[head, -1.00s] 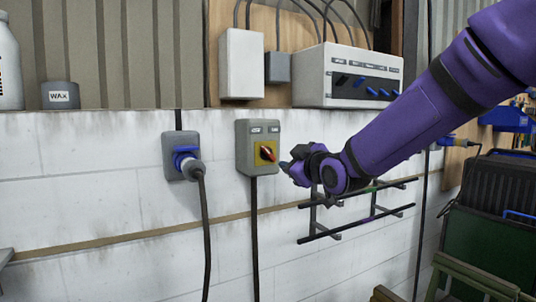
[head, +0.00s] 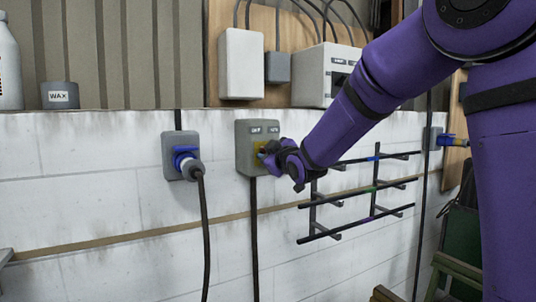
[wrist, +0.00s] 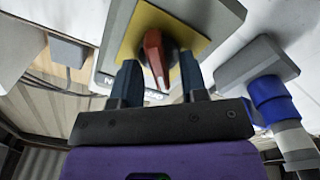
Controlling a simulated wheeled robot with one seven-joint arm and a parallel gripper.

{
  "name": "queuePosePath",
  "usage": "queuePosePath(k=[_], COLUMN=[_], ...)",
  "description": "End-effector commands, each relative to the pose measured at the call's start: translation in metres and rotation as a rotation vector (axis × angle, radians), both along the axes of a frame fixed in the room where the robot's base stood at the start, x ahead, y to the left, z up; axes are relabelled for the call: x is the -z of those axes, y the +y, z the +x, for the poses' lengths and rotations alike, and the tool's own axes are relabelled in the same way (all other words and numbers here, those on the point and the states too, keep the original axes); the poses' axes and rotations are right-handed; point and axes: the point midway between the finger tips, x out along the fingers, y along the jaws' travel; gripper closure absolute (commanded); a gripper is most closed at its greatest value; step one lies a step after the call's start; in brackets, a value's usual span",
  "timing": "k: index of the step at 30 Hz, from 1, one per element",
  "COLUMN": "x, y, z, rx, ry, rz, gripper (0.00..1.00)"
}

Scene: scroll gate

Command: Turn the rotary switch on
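The rotary switch is a grey wall box (head: 247,155) with two small labels on top; it also shows in the wrist view (wrist: 115,45). Its red knob (wrist: 157,55) sits on a yellow plate (wrist: 130,42). In the wrist view the knob stands nearly upright in the picture, slightly tilted. My gripper (wrist: 160,78) is open, with one dark finger on each side of the knob's near end. Gaps show between the fingers and the knob. In the head view my gripper (head: 266,151) covers the knob and most of the plate.
A grey socket with a blue plug (head: 185,162) and hanging cable is left of the switch. A black rack (head: 360,195) is on the wall at right. Boxes (head: 241,63) and a larger labelled panel (head: 312,78) are above. A wax tin (head: 60,95) stands on the ledge.

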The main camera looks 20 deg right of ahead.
Motion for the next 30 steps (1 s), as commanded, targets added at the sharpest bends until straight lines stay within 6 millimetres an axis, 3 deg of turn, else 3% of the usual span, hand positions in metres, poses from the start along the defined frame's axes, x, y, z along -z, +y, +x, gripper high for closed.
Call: queuePosePath(k=[11, 17, 30], x=[0.0003, 0.0003, 0.0001], y=[0.0014, 0.0015, 0.0011], z=[0.0058, 0.0057, 0.0057], rx=[-0.001, -0.001, 0.0], ry=[0.001, 0.001, 0.014], rz=[0.0, 0.0, 0.062], gripper=[0.6, 1.0, 1.0])
